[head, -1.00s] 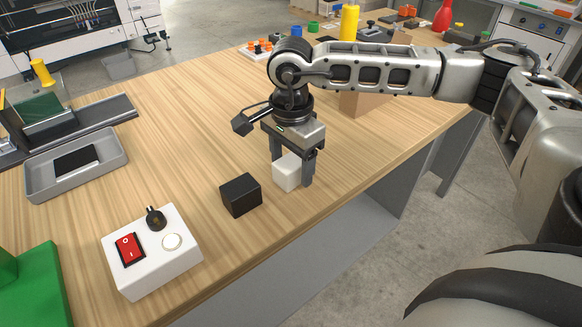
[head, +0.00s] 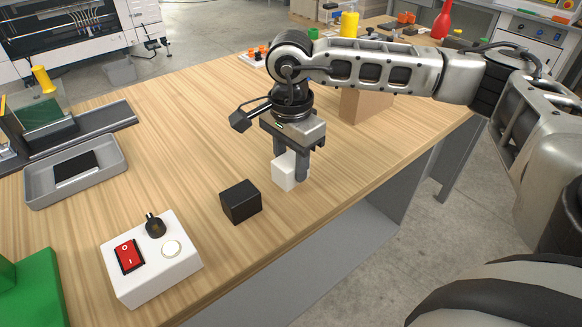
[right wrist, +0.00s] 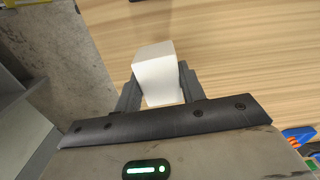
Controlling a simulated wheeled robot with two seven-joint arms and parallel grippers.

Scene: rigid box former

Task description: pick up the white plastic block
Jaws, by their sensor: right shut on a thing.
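The white plastic block (head: 286,172) is at the wooden table's front part, between the fingers of my right gripper (head: 290,170). In the right wrist view, the white block (right wrist: 156,74) sits between both fingers of the right gripper (right wrist: 158,84), which are shut on it. The block is upright; whether it touches the tabletop is hard to tell. A finger hides part of it in the head view. My left gripper is not in view.
A black block (head: 241,201) stands left of the white block. A white switch box (head: 150,262) with a red switch is at the front left. A grey tray (head: 110,180) lies at the left. A cardboard box (head: 365,106) stands behind the gripper. The table's front edge is near.

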